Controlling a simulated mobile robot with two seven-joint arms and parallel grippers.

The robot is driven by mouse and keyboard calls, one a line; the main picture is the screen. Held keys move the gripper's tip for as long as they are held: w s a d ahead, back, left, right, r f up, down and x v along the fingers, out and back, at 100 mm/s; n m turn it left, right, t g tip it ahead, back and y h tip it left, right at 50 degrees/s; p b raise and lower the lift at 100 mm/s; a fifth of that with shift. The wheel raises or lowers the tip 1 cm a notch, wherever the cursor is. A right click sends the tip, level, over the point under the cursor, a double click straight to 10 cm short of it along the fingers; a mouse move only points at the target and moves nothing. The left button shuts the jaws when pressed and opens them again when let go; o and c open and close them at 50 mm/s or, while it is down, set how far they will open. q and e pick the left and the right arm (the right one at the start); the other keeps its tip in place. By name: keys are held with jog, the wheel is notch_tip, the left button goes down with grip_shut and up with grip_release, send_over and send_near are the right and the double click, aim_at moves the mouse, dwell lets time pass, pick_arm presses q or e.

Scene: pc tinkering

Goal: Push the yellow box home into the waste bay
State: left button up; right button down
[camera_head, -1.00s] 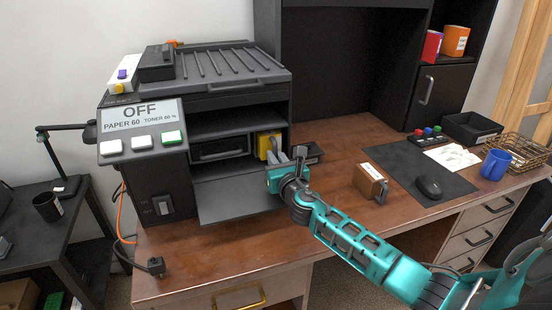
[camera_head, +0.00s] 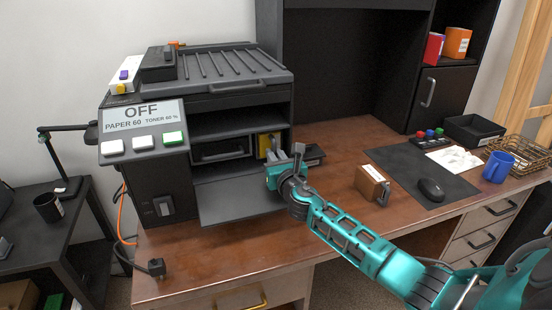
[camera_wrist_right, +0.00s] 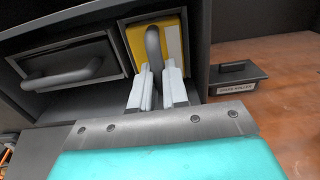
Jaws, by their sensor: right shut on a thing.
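The yellow box (camera_head: 266,147) sits in the waste bay on the right of the printer's open front. In the right wrist view the yellow box (camera_wrist_right: 170,42) nearly fills the narrow waste bay (camera_wrist_right: 122,40), its grey looped handle facing me. My right gripper (camera_wrist_right: 158,78) is shut on the handle, with the handle's lower end between its fingers. In the head view my right gripper (camera_head: 285,160) is in front of the bay and hides part of the box. How deep the box sits is hard to tell. My left gripper is not in view.
A dark drawer unit (camera_head: 220,149) with a handle is left of the bay. The printer's lowered flap (camera_head: 235,204) lies below. A labelled dark tray (camera_head: 314,155) stands right of the printer. A brown box (camera_head: 370,183) stands on the desk, near a dark mat.

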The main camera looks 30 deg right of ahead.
jog(key=shift+w+d, duration=0.2)
jog(key=shift+w, duration=0.45)
jog(key=c, duration=1.1)
grip_release()
jog(key=shift+c, duration=0.3)
jog(key=shift+s, duration=0.15)
jog(key=shift+p+v, duration=0.75)
jog(key=shift+v, duration=1.25)
jog(key=shift+p+v, duration=0.5)
jog(key=shift+v, duration=1.3)
jog(key=shift+s, duration=0.1)
jog(key=shift+s, duration=0.1)
